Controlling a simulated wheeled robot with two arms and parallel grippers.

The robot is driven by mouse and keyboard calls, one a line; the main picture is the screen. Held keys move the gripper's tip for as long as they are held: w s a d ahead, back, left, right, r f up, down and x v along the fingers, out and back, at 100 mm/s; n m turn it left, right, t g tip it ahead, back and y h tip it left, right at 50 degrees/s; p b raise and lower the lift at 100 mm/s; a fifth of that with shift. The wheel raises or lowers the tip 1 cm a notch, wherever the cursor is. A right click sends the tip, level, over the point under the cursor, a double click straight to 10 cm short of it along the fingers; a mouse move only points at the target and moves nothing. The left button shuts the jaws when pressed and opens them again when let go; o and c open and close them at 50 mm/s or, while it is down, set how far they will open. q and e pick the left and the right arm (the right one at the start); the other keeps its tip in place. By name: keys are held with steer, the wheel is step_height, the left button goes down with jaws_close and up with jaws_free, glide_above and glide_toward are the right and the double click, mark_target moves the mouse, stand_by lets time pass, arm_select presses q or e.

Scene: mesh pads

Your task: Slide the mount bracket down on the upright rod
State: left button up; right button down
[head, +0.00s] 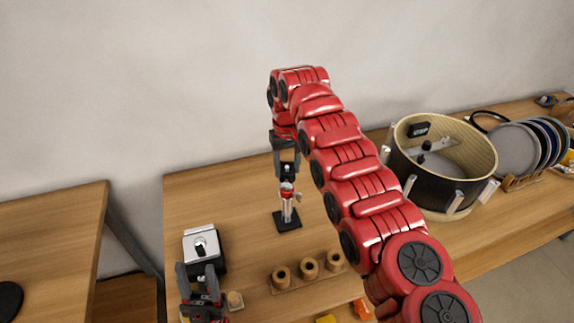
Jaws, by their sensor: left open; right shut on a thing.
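The upright rod (288,209) is a short silver post with a red band near its top, standing on a square black base (287,222). My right gripper (287,176) points down directly above the rod, shut on a small dark piece with a pale spot, which looks like the mount bracket (287,169). The bracket is at the rod's upper end; I cannot tell how far the rod passes into it. My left gripper (198,270) is open and empty at the lower left, its fingers pointing up in the picture, in front of a silver-and-black box.
The silver-and-black box (201,238) stands left of the rod. A wooden holder with three round wooden pieces (309,267) lies in front. A drum shell (452,190) and a plate rack (524,181) stand right. Wooden table (240,197) is bare around the rod's base.

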steer(key=shift+f+b, duration=1)
steer(key=shift+f, duration=0.7)
steer(key=shift+c, duration=1)
jaws_free()
